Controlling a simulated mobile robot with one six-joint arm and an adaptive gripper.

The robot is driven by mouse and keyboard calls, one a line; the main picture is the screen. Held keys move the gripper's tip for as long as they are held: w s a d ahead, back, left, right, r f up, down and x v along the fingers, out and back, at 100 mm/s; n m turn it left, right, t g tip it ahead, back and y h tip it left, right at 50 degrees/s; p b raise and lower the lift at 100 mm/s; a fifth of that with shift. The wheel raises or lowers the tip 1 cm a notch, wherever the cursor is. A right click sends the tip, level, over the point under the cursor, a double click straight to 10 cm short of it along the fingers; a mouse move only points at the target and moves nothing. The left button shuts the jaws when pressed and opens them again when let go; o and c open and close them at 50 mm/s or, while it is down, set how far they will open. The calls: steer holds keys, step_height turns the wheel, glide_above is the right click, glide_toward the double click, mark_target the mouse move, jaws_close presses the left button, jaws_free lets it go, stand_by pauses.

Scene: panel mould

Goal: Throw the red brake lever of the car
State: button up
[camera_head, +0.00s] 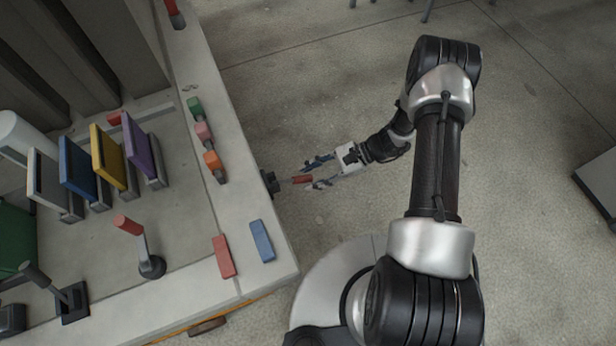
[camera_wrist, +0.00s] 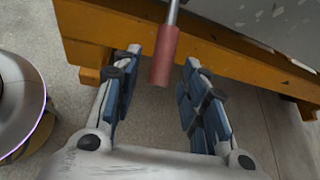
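The red brake lever (camera_head: 302,179) sticks out from the side of the car (camera_head: 262,200) on a dark mount (camera_head: 270,182). In the wrist view its red grip (camera_wrist: 165,58) hangs from a thin metal rod, with its end between my fingers. My gripper (camera_head: 310,175) is open at the lever's outer end. In the wrist view my gripper (camera_wrist: 161,62) has one blue-padded finger on each side of the grip, with a gap visible on both sides. The lever's mount is out of the wrist view.
The car's top carries another red-gripped lever (camera_head: 128,225), coloured upright panels (camera_head: 108,158), small coloured blocks (camera_head: 204,133), and red (camera_head: 223,256) and blue (camera_head: 262,240) pieces. A yellow-orange beam (camera_wrist: 110,30) runs along the car's side.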

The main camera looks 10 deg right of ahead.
steer(key=v, duration=1)
steer(key=shift+d, duration=0.1)
steer(key=s+a+r+n+h, duration=0.1)
steer(key=s+r+n+h, duration=0.2)
steer(key=r, duration=0.8)
steer(key=a+r+n+h, duration=0.1)
steer(key=r+n+h, duration=0.3)
steer(key=r, duration=0.8)
steer(key=s+d+r+n+t+h, duration=0.1)
steer(key=s+r+n+t+h, duration=0.4)
steer(key=s+r, duration=0.8)
steer(key=shift+s+n+t, duration=0.6)
steer(key=shift+s+n, duration=0.3)
steer(key=shift+n, duration=0.3)
